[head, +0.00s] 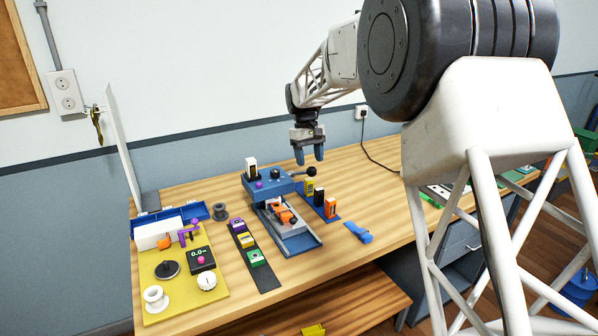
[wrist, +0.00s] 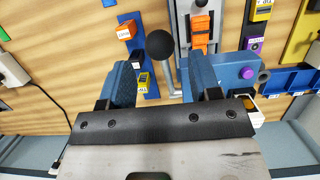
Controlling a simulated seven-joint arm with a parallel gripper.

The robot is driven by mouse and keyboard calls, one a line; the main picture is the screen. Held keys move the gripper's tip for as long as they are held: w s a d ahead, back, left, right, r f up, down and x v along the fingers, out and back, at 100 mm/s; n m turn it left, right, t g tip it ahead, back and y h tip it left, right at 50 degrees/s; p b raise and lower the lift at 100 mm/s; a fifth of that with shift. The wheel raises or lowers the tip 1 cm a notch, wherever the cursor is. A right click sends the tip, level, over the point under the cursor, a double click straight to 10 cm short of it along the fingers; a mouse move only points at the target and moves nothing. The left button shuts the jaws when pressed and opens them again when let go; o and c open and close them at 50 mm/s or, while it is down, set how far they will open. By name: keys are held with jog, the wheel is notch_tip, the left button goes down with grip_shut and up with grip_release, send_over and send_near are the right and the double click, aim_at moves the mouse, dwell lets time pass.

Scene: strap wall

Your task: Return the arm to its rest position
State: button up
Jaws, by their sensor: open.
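My gripper (head: 309,156) hangs above the workbench, fingers pointing down, at the back of the blue press-like device (head: 266,184). Its two blue fingers are apart with nothing held between them. In the wrist view my gripper (wrist: 152,88) shows its fingers spread, with the device's black ball knob (wrist: 161,46) seen below in the gap. The knob also shows in the head view (head: 311,171), just under the fingers. An orange piece (head: 284,214) lies on the device's grey slide. My arm reaches in from the right of the head view.
A blue strip (head: 333,217) with yellow, black and orange blocks lies right of the device. A dark strip (head: 264,281) with coloured blocks and a yellow mat (head: 183,303) with spools lie left. A small blue clip (head: 358,237) lies on the bare front right wood. A wall stands behind.

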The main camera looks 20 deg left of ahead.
jog(key=shift+s+d+r, duration=0.15)
jog(key=shift+d+r, duration=0.15)
jog(key=shift+d, duration=0.2)
jog(key=s+d+r+m+t+y, duration=0.15)
jog(key=s+d+r, duration=0.35)
jog(key=s+d, duration=0.75)
jog(key=s+d+r+m+t, duration=0.1)
jog(key=s+d+r+m, duration=0.3)
jog(key=s+d, duration=0.8)
jog(key=s+d+f+m+t, duration=0.1)
jog(key=s+d+f+m, duration=0.1)
jog(key=s+d, duration=0.6)
jog(key=s+d+f+m+t, duration=0.1)
jog(key=s+d+f, duration=0.4)
jog(key=s, duration=1.1)
jog(key=d, duration=0.3)
jog(key=shift+s+d+m, duration=0.3)
jog(key=shift+m, duration=0.05)
jog(key=shift+f, duration=0.1)
